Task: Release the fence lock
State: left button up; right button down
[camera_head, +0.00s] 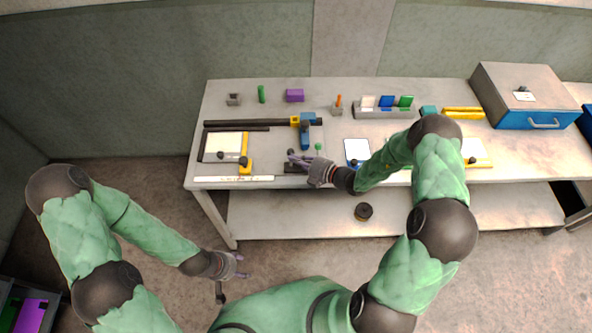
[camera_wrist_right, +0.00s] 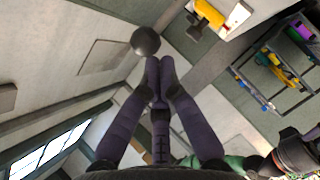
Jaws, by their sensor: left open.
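A dark fence rail (camera_head: 250,123) runs along the left part of the bench. A blue block with a yellow part (camera_head: 305,130) sits at the rail's right end. A dark round knob (camera_head: 290,152) is at my right gripper's fingertips (camera_head: 297,160), above a dark base on the bench. In the right wrist view the knob (camera_wrist_right: 146,40) is just beyond the purple fingertips (camera_wrist_right: 160,64), not between them. Those fingers are nearly together; whether they touch the knob is unclear. I cannot tell which part is the lock. My left gripper (camera_head: 240,266) is open and empty, off the bench.
A framed white sheet with a yellow bar (camera_head: 244,150) lies left of the right gripper. A white ruler (camera_head: 234,179) is at the front edge. Small blocks, including a purple one (camera_head: 295,95), stand behind. A drawer box (camera_head: 535,121) is at right. A dark round object (camera_head: 363,211) is on the lower shelf.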

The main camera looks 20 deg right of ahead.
jog(key=shift+w+d+r+m+g+p, duration=0.1)
jog(key=shift+w+r+m+g+p, duration=0.15)
jog(key=shift+w+p, duration=0.25)
jog(key=shift+w+d+r+m+g+p, duration=0.1)
jog(key=shift+w+m+g+p, duration=0.15)
jog(key=shift+w+g+p, duration=0.2)
jog(key=shift+w+d+f+p, duration=0.1)
jog(key=shift+w+d+p, duration=0.1)
jog(key=shift+w, duration=0.25)
jog(key=shift+w+d+p, duration=0.1)
jog(key=shift+w+p, duration=0.05)
jog(key=shift+w, duration=0.25)
jog(key=s+d+r+p, duration=0.3)
jog(key=s+d+r, duration=0.3)
jog(key=s, duration=0.3)
jog(key=shift+s+d+r, duration=0.15)
jog(key=shift+d+r, duration=0.05)
jog(key=shift+r, duration=0.15)
